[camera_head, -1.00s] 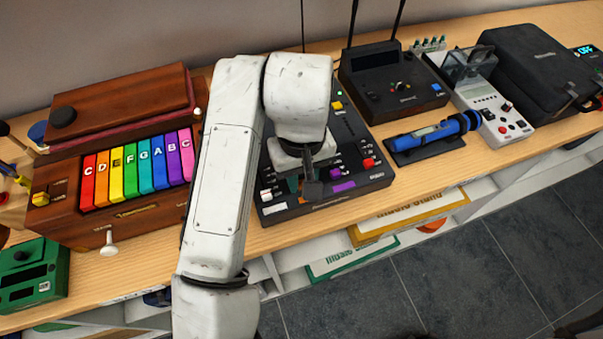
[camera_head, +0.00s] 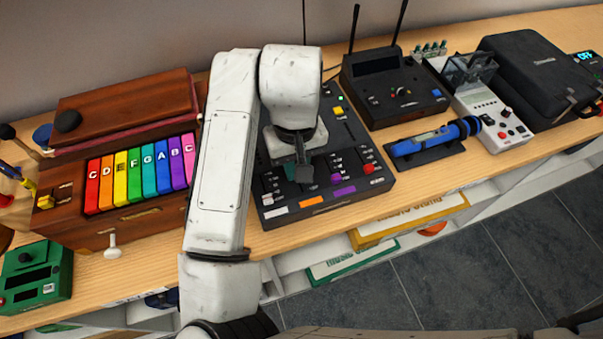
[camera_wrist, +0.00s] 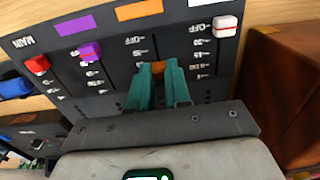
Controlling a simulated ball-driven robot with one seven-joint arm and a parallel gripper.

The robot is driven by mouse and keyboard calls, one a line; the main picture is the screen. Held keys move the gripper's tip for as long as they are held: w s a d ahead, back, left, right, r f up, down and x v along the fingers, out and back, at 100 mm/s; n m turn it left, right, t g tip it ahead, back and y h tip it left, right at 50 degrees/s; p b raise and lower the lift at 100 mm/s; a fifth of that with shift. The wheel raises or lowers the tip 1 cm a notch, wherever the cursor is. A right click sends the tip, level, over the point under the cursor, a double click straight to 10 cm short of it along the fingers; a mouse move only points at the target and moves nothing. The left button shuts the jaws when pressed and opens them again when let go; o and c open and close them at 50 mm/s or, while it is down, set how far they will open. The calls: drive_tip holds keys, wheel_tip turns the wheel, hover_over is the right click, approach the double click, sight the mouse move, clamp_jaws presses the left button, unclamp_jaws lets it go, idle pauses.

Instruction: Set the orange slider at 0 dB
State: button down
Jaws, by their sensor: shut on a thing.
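The black mixer (camera_head: 367,150) lies on the wooden counter, under my arm. In the wrist view, the teal fingers of my gripper (camera_wrist: 158,82) are shut on the orange slider (camera_wrist: 157,67), whose knob shows between their tips. The orange label (camera_wrist: 140,10) marks its channel. The slider stands some way up its track from that label; the scale marks beside it are too blurred to read. In the head view my gripper (camera_head: 299,174) is over the mixer's lower left part, and the orange slider is hidden there.
In the wrist view, a white slider (camera_wrist: 226,26) is to the right; a purple slider (camera_wrist: 90,50) and a red slider (camera_wrist: 38,64) are to the left. A wooden instrument with coloured keys (camera_head: 110,230) stands left of the mixer. A blue device (camera_head: 430,138) lies to its right.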

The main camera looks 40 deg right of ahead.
drive_tip(key=shift+w+d, duration=0.15)
drive_tip(key=shift+w, duration=0.3)
drive_tip(key=c, duration=1)
unclamp_jaws()
drive_tip(key=shift+c, duration=0.2)
wheel_tip(320, 180, up, 11)
drive_tip(key=shift+p, duration=0.4)
drive_tip(key=shift+f, duration=0.15)
